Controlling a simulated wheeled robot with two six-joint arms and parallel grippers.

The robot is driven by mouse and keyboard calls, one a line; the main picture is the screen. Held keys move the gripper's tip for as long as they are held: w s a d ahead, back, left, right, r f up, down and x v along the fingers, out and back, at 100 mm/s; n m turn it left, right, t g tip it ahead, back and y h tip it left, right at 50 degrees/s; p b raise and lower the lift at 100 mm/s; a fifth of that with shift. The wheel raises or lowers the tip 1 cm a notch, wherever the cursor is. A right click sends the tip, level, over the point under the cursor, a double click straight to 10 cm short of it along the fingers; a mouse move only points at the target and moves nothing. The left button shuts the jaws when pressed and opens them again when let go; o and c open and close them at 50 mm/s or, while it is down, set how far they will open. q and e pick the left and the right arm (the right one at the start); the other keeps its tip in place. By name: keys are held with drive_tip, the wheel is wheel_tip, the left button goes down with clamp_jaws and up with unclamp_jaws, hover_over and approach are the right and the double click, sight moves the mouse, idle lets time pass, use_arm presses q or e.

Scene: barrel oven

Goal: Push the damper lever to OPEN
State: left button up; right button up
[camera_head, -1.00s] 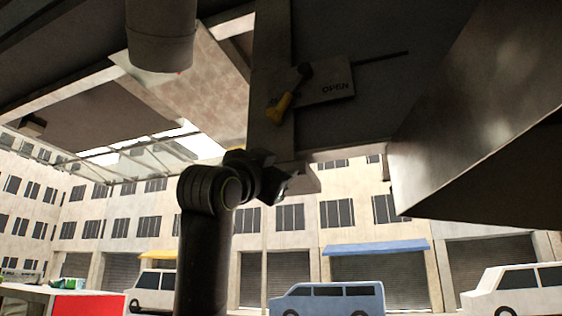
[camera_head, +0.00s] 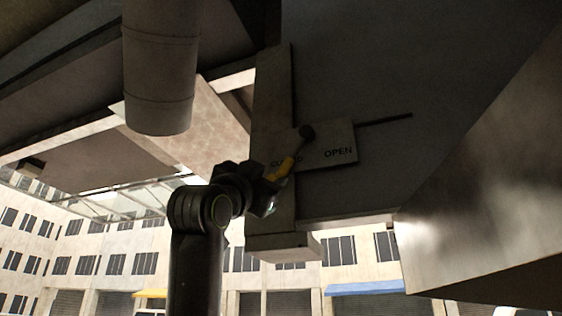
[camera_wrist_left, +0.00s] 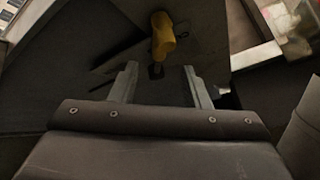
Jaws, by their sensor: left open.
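The damper lever (camera_head: 287,164) has a yellow handle and a dark pivot, set on a plate (camera_head: 340,155) on the dark overhead panel. The plate reads OPEN on its right; the lettering on its left is partly covered by the lever. The handle slants down and left from the pivot. My left gripper (camera_head: 270,190) is close to the handle's lower end in the head view. In the left wrist view the gripper (camera_wrist_left: 160,86) is open, and the yellow handle (camera_wrist_left: 162,36) shows beyond and between its fingertips. I cannot tell whether they touch. My right gripper is not in view.
A pale round pipe (camera_head: 160,75) hangs at upper left. A pale beam (camera_head: 272,100) runs beside the plate. A large angled metal panel (camera_head: 490,180) fills the right side. A dark slot (camera_head: 385,119) extends right of the plate. Buildings stand far behind.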

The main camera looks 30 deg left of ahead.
sight(283, 170)
use_arm(q)
drive_tip(key=p+x, duration=0.3)
drive_tip(key=x, duration=0.3)
drive_tip(key=shift+w+r+p, duration=0.1)
drive_tip(key=shift+r+p, duration=0.1)
drive_tip(key=shift+p, duration=0.15)
drive_tip(key=shift+w+r, duration=0.2)
drive_tip(key=shift+w, duration=0.25)
clamp_jaws()
